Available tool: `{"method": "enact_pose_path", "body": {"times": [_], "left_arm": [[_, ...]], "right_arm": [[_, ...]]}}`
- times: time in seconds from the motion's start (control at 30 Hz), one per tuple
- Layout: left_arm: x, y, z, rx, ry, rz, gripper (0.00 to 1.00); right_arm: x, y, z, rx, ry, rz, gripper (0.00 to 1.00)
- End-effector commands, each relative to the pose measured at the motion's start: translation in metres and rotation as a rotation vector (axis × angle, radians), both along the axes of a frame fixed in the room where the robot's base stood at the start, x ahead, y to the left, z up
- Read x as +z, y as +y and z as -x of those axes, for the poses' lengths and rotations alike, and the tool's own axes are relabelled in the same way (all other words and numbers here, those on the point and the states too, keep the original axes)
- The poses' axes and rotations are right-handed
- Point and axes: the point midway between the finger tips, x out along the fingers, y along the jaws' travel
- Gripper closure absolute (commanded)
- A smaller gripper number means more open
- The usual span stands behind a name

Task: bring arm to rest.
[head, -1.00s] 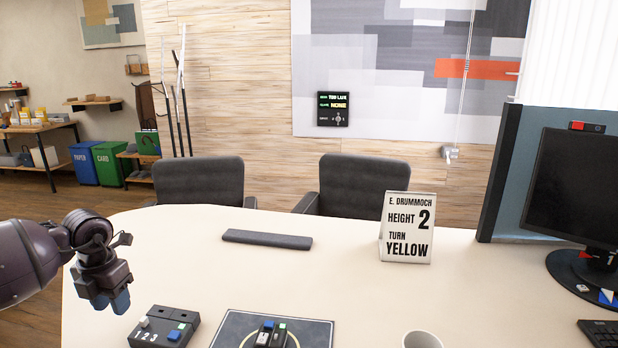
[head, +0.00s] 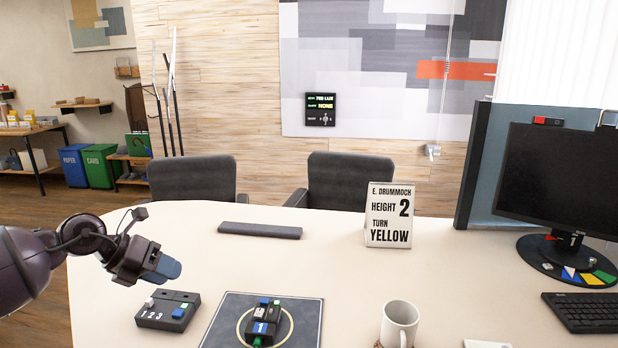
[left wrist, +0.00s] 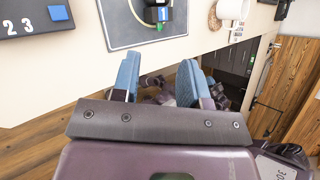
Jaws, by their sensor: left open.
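My left gripper (head: 165,268) is at the left edge of the white desk (head: 335,265), pointing right in the head view. In the left wrist view its blue fingers (left wrist: 158,80) are apart with nothing between them. The desk edge with the mat lies beyond the fingertips there. My right gripper is in neither view.
A control box (head: 168,310) marked 1 2 3 sits just below my gripper. A dark mat (head: 306,330) carries a small block device (head: 264,320). A white mug (head: 399,325), sign (head: 389,215), keyboard (head: 588,312) and monitor (head: 560,190) stand farther right.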

Motion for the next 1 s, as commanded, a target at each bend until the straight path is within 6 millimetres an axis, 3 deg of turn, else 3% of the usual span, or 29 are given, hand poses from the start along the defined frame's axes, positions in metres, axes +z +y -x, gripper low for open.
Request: {"method": "enact_pose_path", "body": {"times": [0.1,0.2,0.3,0.43,0.57,0.77,1.0], "left_arm": [[0.018,-0.047,0.001,0.027,-0.054,0.284,0.60],[0.031,-0.074,0.005,0.097,-0.067,0.530,0.60],[0.036,-0.089,0.010,0.214,-0.043,0.773,0.60],[0.027,-0.092,0.020,0.438,0.039,1.065,0.60],[-0.001,-0.081,0.034,0.690,0.161,1.278,0.60],[-0.063,-0.061,0.073,1.077,0.385,1.491,0.60],[-0.138,-0.046,0.145,1.480,0.660,1.640,0.60]], "right_arm": [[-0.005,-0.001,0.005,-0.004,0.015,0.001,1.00],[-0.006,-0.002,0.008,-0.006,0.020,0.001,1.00],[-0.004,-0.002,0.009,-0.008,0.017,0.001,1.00],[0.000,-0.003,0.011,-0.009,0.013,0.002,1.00],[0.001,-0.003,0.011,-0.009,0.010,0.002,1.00],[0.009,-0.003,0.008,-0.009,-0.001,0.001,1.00],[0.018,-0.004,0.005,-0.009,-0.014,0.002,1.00]]}}
